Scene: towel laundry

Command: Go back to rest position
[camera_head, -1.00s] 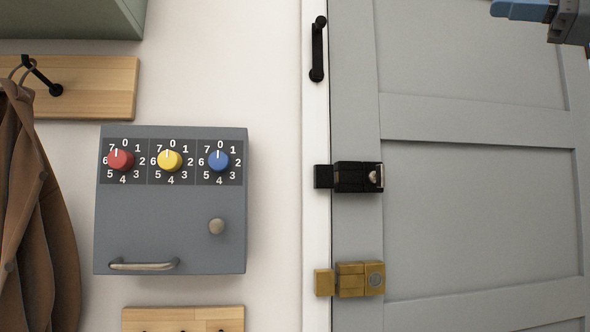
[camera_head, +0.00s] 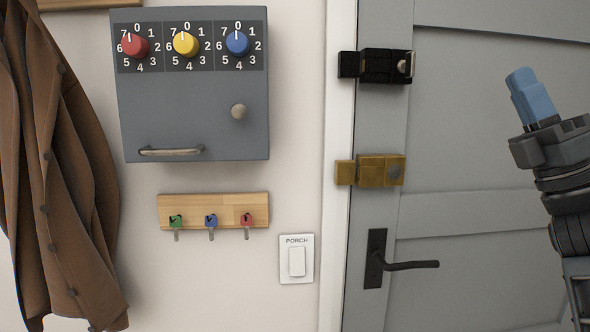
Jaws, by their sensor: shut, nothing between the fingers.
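My gripper (camera_head: 522,85) is at the right of the head view, in front of the grey door (camera_head: 480,130). Its blue fingers point up and lie together, with nothing seen between them. It is apart from the latches, the handle and the wall box. My arm runs down from it to the lower right edge. The rest of my arm is out of view.
A grey box (camera_head: 190,110) with red, yellow and blue dials hangs on the wall. Below are a key rack (camera_head: 180,203) and a PORCH switch (camera_head: 297,262). A brown coat (camera_head: 60,170) hangs left. The door has a black latch (camera_head: 375,66), brass latch (camera_head: 372,170) and black handle (camera_head: 412,265).

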